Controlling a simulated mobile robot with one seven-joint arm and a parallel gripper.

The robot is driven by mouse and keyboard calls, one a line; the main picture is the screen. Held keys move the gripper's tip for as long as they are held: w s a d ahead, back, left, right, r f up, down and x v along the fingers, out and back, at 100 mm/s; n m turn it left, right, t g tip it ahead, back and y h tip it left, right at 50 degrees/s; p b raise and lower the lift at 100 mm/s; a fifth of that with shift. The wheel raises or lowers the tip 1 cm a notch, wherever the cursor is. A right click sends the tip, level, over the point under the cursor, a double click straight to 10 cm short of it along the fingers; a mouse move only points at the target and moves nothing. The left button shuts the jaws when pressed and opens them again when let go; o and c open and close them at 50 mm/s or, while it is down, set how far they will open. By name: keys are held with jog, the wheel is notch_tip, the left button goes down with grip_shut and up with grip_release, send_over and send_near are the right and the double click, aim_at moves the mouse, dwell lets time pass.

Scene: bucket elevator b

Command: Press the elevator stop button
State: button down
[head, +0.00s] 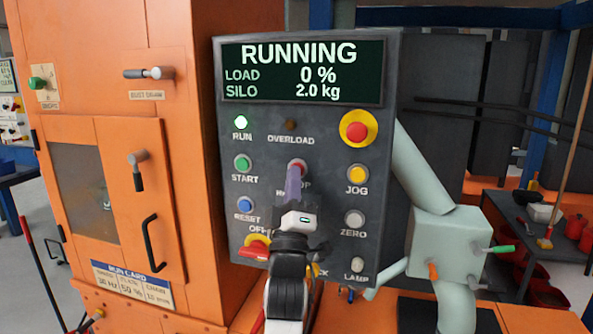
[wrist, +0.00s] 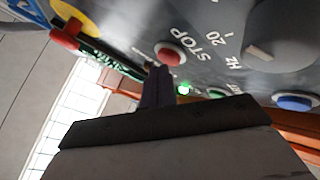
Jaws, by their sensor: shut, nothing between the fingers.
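The stop button is a red round button on the dark grey control panel (head: 225,150). In the head view only its top edge (head: 297,163) shows above my gripper (head: 293,172), which hides the rest and part of its label. In the wrist view the stop button (wrist: 170,54) is in plain sight beside the word STOP. My gripper (wrist: 160,70) is shut and empty, its purple fingers pointing at the panel with their tips close to the button. I cannot tell whether they touch it. The display (head: 303,71) reads RUNNING, load 0 %, silo 2.0 kg.
The green RUN lamp (head: 241,123) is lit. Close by are the green START button (head: 243,163), blue RESET button (head: 245,205), yellow JOG button (head: 357,174) and red button on yellow (head: 357,132). An orange cabinet (head: 110,100) stands left; a grey pipe and box (head: 450,240) stand right.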

jog(key=shift+w+d, duration=0.1)
jog(key=shift+w, duration=0.25)
dwell(0.7)
jog(key=shift+s, duration=0.1)
jog(key=shift+s+a, duration=0.25)
jog(key=shift+s, duration=0.45)
jog(key=s, duration=0.1)
jog(key=s+a, duration=0.1)
jog(key=s, duration=0.2)
jog(key=shift+s+a+b, duration=0.25)
jog(key=shift+s+b, duration=0.1)
jog(key=shift+b, duration=0.05)
dwell(0.6)
